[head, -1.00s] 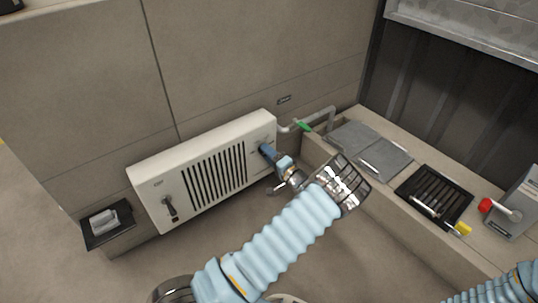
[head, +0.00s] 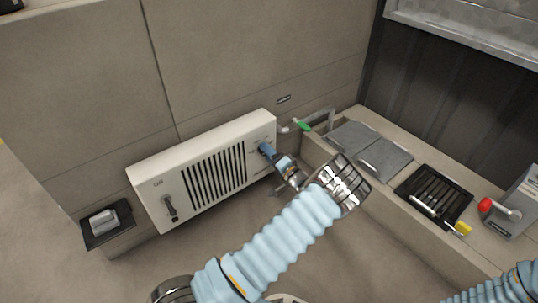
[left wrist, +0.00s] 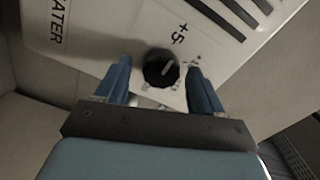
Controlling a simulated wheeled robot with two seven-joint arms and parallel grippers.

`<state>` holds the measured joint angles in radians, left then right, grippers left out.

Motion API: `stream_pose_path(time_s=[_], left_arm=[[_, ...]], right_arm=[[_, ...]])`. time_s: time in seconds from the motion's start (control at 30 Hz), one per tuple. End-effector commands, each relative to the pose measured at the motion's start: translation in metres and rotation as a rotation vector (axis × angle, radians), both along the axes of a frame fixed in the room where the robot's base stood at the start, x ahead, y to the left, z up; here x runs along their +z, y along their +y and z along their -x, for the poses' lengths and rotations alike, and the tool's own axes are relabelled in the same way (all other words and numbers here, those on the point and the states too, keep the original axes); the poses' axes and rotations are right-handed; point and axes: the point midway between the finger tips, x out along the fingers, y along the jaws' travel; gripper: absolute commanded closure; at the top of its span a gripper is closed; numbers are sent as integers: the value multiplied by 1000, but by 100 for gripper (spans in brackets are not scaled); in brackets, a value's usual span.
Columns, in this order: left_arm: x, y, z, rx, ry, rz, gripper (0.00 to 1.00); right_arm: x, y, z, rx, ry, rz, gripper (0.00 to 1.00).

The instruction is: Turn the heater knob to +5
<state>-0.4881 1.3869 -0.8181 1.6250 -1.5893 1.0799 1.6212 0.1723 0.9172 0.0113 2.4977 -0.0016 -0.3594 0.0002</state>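The heater (head: 205,170) is a long white box with a dark slatted grille, low against the wall. Its black round knob (left wrist: 161,68) with a pale pointer line shows in the left wrist view, near the printed "+5" mark. In the head view the knob is hidden behind my left gripper. My left gripper (head: 266,150) is at the heater's right end. In the left wrist view its two blue fingers (left wrist: 160,85) stand apart on either side of the knob, with visible gaps. My right gripper is not in view; only a bit of my right arm shows at the lower right.
A dark lever (head: 170,207) is on the heater's left end. A black tray with a grey item (head: 104,220) stands left of it. A pipe with a green handle (head: 303,125) is right of the heater. A ledge (head: 395,222) carries grey plates, a black grate and a red-knobbed valve.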

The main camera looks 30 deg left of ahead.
Motion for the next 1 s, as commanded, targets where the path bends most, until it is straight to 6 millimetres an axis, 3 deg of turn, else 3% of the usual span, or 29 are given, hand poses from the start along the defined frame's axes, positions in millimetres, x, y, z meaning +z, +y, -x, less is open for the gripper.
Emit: stream_pose_path(time_s=[0.37, 0.8, 1.0], left_arm=[[2, -8, 3, 0, 1, -1, 32], [2, -99, 40, -3, 0, -2, 32], [1, -123, 51, 0, -1, -2, 32]], right_arm=[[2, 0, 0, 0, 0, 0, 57], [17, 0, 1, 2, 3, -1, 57], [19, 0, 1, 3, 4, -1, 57]])
